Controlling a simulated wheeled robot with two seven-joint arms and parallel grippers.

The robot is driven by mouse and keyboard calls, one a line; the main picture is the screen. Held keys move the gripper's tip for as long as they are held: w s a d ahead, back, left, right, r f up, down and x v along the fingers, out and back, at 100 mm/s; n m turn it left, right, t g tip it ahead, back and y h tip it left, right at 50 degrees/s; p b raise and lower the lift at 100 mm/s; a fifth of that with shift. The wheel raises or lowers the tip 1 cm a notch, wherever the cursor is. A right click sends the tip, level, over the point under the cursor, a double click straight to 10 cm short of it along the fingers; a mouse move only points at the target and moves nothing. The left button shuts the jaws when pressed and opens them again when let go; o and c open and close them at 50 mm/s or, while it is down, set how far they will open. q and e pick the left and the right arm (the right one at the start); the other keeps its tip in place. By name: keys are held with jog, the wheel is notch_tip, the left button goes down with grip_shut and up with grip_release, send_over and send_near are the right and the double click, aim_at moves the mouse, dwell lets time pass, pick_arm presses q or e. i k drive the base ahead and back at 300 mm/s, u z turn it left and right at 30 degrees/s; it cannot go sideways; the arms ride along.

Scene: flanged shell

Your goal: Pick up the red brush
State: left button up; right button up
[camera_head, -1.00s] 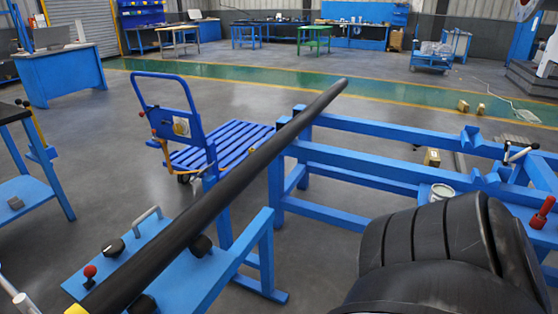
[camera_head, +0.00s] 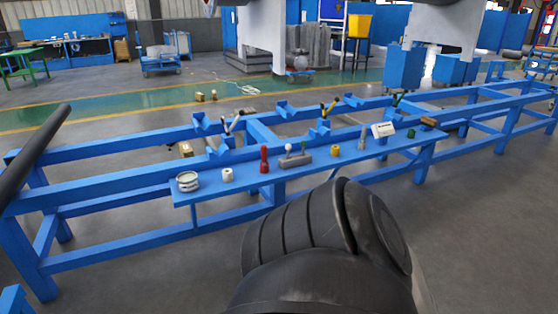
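A small red upright object (camera_head: 265,160), which looks like the red brush, stands on the narrow blue shelf (camera_head: 210,191) along the front of the long blue stand. It has a thin upper part and a wider base; bristles are too small to make out. A white tin (camera_head: 187,181) and a small white cup (camera_head: 227,174) are to its left. A grey block with knobs (camera_head: 295,159) is just to its right. Neither of my grippers is in view; a large black part of mine fills the lower middle, below the shelf.
Farther right on the shelf are a yellow item (camera_head: 335,150), a white label (camera_head: 383,129) and a small green item (camera_head: 411,133). The long blue stand (camera_head: 110,200) runs across the view. A long black bar (camera_head: 35,150) slants in at the left. Floor is clear at lower right.

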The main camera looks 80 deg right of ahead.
aim_at(264, 148)
jog(key=k, duration=0.4)
jog(key=z, duration=2)
jog(key=i, duration=2.1)
jog(key=z, duration=1)
jog(key=i, duration=0.65)
jog(key=z, duration=0.45)
